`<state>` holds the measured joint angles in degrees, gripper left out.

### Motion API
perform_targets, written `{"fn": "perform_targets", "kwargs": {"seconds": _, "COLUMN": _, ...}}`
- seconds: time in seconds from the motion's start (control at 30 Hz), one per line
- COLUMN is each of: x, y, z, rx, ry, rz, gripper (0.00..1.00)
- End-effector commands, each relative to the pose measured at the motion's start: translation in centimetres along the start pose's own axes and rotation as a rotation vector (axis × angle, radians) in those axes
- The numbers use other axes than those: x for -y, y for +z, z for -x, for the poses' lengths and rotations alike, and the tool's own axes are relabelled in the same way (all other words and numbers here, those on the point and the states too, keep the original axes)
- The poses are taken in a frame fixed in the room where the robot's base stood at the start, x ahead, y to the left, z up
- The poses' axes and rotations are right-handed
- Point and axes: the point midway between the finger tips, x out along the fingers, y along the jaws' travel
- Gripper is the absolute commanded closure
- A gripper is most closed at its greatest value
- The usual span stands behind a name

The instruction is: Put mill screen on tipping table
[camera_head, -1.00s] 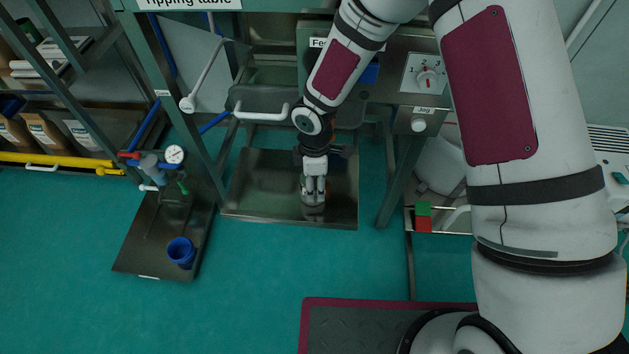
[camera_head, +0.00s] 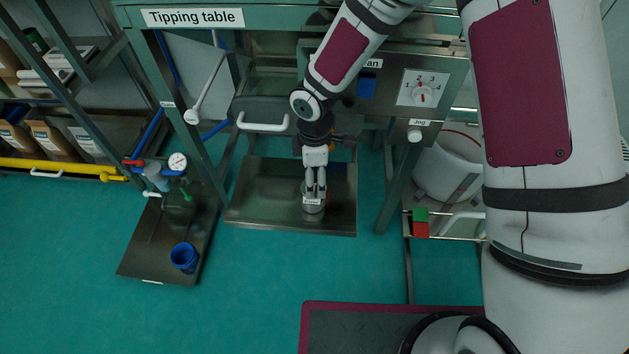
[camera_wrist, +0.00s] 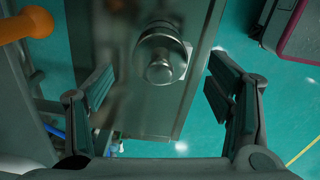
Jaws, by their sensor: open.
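A small silver cylinder (camera_head: 313,207), which looks like the mill screen, stands on a low steel tray (camera_head: 260,190) near its front edge. It also shows in the wrist view as a round metal piece with a knob-like top (camera_wrist: 160,65). My gripper (camera_head: 314,190) is above it, pointing down. In the wrist view my gripper (camera_wrist: 160,78) has its fingers wide apart, one on each side of the cylinder, with visible gaps. The tipping table (camera_head: 192,17) is the green-grey frame at the top left, known by its label; its top surface is mostly out of view.
A lower tray (camera_head: 150,255) with a blue cup (camera_head: 184,257) and a gauge (camera_head: 177,161) is to the left. A white-handled grey flap (camera_head: 262,125) hangs behind the steel tray. A control panel (camera_head: 423,90) is to the right.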

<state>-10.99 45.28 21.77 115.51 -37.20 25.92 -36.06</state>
Motion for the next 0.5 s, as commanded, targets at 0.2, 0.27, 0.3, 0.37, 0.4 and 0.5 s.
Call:
{"fn": "perform_targets", "kwargs": {"seconds": 0.2, "x": 0.0, "y": 0.0, "z": 3.9, "rx": -0.001, "ry": 0.000, "rz": -0.001, "gripper": 0.26}}
{"fn": "perform_targets", "kwargs": {"seconds": 0.27, "x": 0.0, "y": 0.1, "z": 4.5, "rx": 0.000, "ry": 0.000, "rz": -0.001, "gripper": 0.26}}
{"fn": "perform_targets", "kwargs": {"seconds": 0.3, "x": 0.0, "y": 0.1, "z": 4.7, "rx": 0.000, "ry": 0.000, "rz": -0.001, "gripper": 0.26}}
{"fn": "perform_targets", "kwargs": {"seconds": 0.37, "x": 0.0, "y": 0.1, "z": 5.0, "rx": 0.000, "ry": -0.001, "rz": 0.000, "gripper": 0.26}}
{"fn": "perform_targets", "kwargs": {"seconds": 0.4, "x": 0.0, "y": 0.1, "z": 5.1, "rx": 0.000, "ry": -0.001, "rz": 0.000, "gripper": 0.26}}
{"fn": "perform_targets", "kwargs": {"seconds": 0.5, "x": 0.0, "y": 0.0, "z": 5.2, "rx": 0.000, "ry": -0.001, "rz": 0.000, "gripper": 0.26}}
